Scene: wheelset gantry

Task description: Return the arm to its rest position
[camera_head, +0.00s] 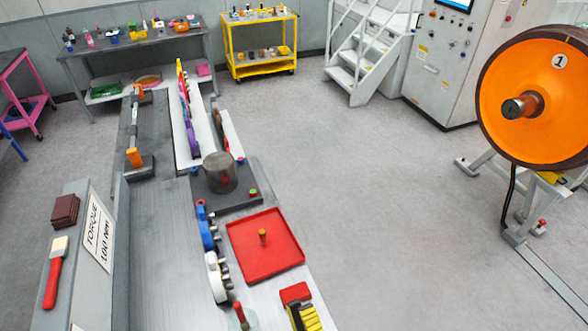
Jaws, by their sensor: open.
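Neither my arm nor my gripper shows in the head camera view. The long grey workbench (150,225) runs from the bottom of the picture toward the back left. On it are a red tray (265,268) with a small upright orange-topped peg (263,237), and a dark metal cylinder (220,172) on a dark plate (236,203). A blue tool (207,230) and a white tool (216,277) stand in a row left of the tray.
A large orange wheel (545,85) marked 1 stands on a stand at right. A control cabinet (445,65), white steps (368,55), a yellow cart (260,45) and a side table (135,50) line the back. The grey floor (370,190) between bench and wheel is clear.

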